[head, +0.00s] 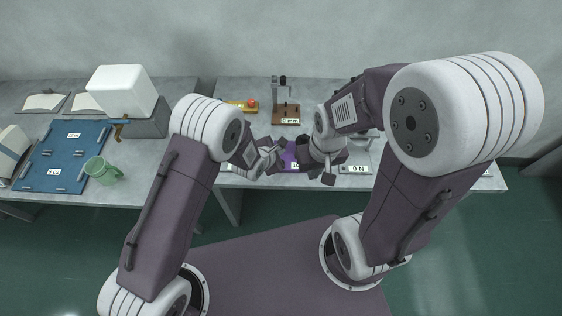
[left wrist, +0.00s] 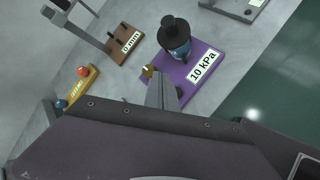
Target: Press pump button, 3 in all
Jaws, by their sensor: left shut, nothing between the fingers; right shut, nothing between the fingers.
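The purple pump base (head: 292,154) stands near the table's front edge, partly hidden by my grippers in the head view. In the left wrist view the purple base (left wrist: 206,77) carries a "10 kPa" label, a dark blue body with a black round cap (left wrist: 175,35), and a small gold button-like piece (left wrist: 148,71) at its left corner. My left gripper (head: 275,154) is shut and empty; its fingers (left wrist: 157,80) end right by the gold piece, and I cannot tell whether they touch. My right gripper (head: 328,178) is shut and empty, at the right of the purple base.
A yellow panel (left wrist: 80,85) with red and blue knobs lies left of the base. A brown stand (head: 286,112) labelled "0 mm" is behind it, and a "0 N" plate (head: 356,169) is to the right. A green mug (head: 102,170) and blue board (head: 62,150) are on the left table.

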